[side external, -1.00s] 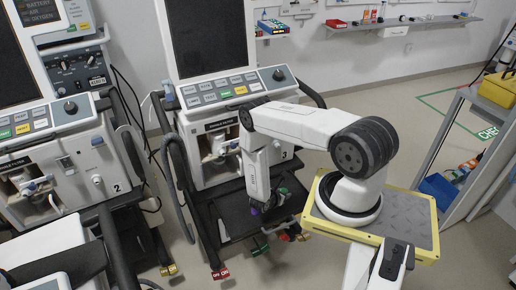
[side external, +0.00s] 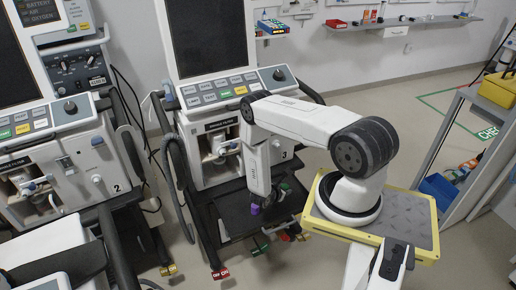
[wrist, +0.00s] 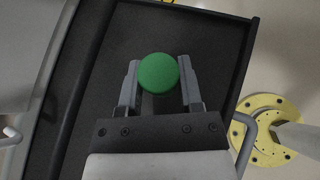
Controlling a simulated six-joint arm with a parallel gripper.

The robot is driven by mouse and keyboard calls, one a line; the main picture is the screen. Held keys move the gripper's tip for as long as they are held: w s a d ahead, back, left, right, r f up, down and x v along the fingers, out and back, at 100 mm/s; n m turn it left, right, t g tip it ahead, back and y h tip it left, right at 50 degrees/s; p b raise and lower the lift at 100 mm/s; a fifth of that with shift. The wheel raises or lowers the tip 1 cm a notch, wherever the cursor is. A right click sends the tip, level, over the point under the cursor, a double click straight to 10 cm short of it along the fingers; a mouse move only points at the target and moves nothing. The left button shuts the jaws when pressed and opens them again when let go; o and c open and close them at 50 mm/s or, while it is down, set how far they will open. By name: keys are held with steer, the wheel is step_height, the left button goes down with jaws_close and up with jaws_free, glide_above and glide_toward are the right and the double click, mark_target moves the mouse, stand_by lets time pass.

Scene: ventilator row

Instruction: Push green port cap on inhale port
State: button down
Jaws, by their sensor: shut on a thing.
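My gripper (wrist: 157,92) is shut on the green port cap (wrist: 158,71), which sits between its two grey fingertips in the wrist view. The round face of the cap points toward the wrist camera. In the side view my gripper (side external: 262,191) hangs above the dark tray (side external: 234,217) in front of ventilator 3 (side external: 213,149). I cannot tell for sure which fitting is the inhale port. The ventilator's front recess shows a white fitting (side external: 229,146), and the cap is apart from it.
Ventilator 2 (side external: 75,170) stands to the left. Dark rails and hoses (side external: 176,190) run beside ventilator 3. Shelves (side external: 385,22) line the back wall.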

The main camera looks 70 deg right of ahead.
steer(key=d+r+m, duration=0.1)
steer(key=m, duration=0.1)
steer(key=d+r+m, duration=0.1)
steer(key=m, duration=0.1)
steer(key=shift+d+h, duration=0.2)
steer(key=shift+h, duration=0.1)
steer(key=d+r+m+h, duration=0.4)
steer(key=r+m+h, duration=0.1)
steer(key=m, duration=0.6)
steer(key=shift+d+r+m+h, duration=0.2)
steer(key=shift+r+m+h, duration=0.2)
steer(key=shift+r, duration=0.35)
steer(key=shift+w+d, duration=0.15)
steer(key=shift+w, duration=0.1)
steer(key=shift+w+d, duration=1.85)
steer(key=shift+w, duration=0.25)
steer(key=shift+w+d, duration=0.95)
steer(key=shift+w, duration=0.2)
stand_by(0.8)
steer(key=shift+c, duration=0.9)
jaws_free()
